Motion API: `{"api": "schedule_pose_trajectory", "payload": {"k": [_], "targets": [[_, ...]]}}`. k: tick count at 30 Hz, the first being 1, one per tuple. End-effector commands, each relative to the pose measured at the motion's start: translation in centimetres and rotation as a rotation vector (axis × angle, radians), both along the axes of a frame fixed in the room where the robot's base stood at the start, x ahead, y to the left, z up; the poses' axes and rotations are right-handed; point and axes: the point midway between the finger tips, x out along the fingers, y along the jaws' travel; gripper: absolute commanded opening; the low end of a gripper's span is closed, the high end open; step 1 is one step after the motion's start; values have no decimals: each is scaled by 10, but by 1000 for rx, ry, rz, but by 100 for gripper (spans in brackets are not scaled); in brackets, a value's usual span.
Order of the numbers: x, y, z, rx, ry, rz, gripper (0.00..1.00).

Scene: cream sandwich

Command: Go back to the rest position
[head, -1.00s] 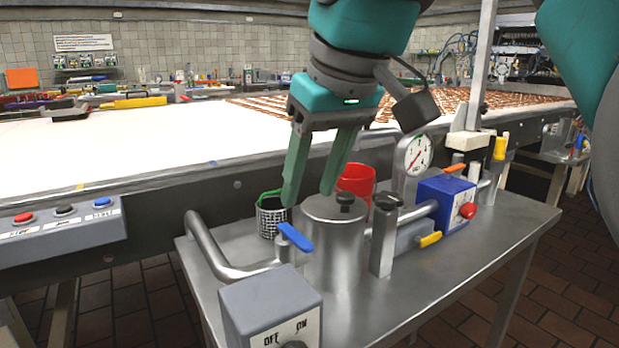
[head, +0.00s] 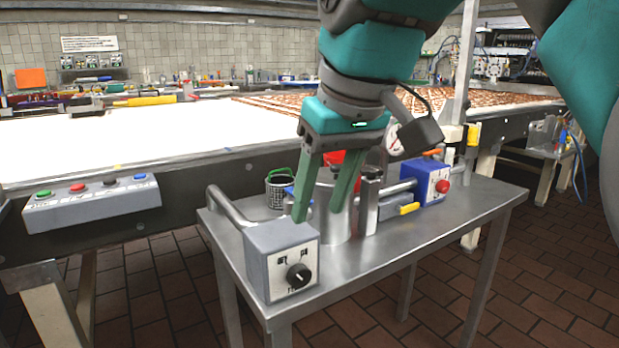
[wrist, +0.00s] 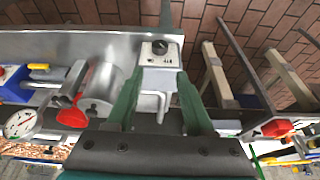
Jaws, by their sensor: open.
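My gripper (head: 318,215) is open, with its two green fingers apart and nothing between them. It points down in front of the steel canister (head: 333,228) on the small metal table (head: 440,228). In the wrist view the gripper (wrist: 157,92) shows its fingers on either side of the grey switch box (wrist: 158,80). The fingers partly hide the canister and the blue-handled valve in the head view.
The grey switch box (head: 282,258) with a black knob stands at the table's front left corner. A blue box (head: 425,185) with a red button, a red container (head: 333,157) and a mesh cup (head: 280,192) are nearby. The white conveyor (head: 150,140) runs behind. Brick floor is open at right.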

Motion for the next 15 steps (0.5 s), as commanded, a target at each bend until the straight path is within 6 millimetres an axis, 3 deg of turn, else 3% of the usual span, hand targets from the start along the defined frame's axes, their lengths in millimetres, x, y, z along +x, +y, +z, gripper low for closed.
{"api": "schedule_pose_trajectory", "payload": {"k": [8,11,15], "targets": [[-1,-17,-37,-6,61,-75,52],[-3,-27,-57,-12,92,-113,52],[-12,-45,-99,-24,157,-184,52]]}}
